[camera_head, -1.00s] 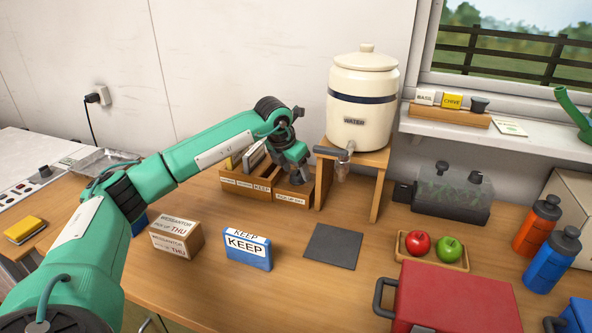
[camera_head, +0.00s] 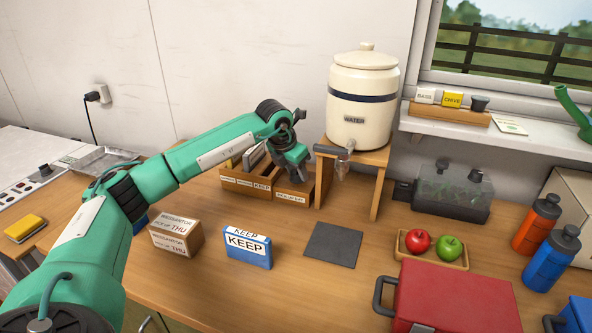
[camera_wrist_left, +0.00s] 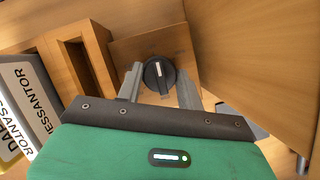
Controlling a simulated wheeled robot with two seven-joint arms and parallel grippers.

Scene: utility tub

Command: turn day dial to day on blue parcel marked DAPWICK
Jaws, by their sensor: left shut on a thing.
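My left gripper (camera_head: 297,162) is at the right end of a wooden holder (camera_head: 246,190). In the left wrist view, its fingers (camera_wrist_left: 159,84) are shut on a round black dial (camera_wrist_left: 158,72) with a white pointer mark. The dial's day marks cannot be read. A blue parcel (camera_head: 246,252) lettered KEEP stands on the table; no DAPWICK shows on it. A blue patch (camera_head: 139,223), mostly hidden behind my arm, cannot be identified. Label cards (camera_wrist_left: 22,100) in the holder show MESSANTOR and partly hidden letters starting DA. My right gripper is not in view.
A brown box (camera_head: 176,237) marked MESSANTOR, THU stands left of the blue parcel. A dark mat (camera_head: 333,245) lies to its right. A water crock (camera_head: 362,100) on a wooden stand (camera_head: 376,196) stands close right of the gripper. A red case (camera_head: 455,298) fills the front right.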

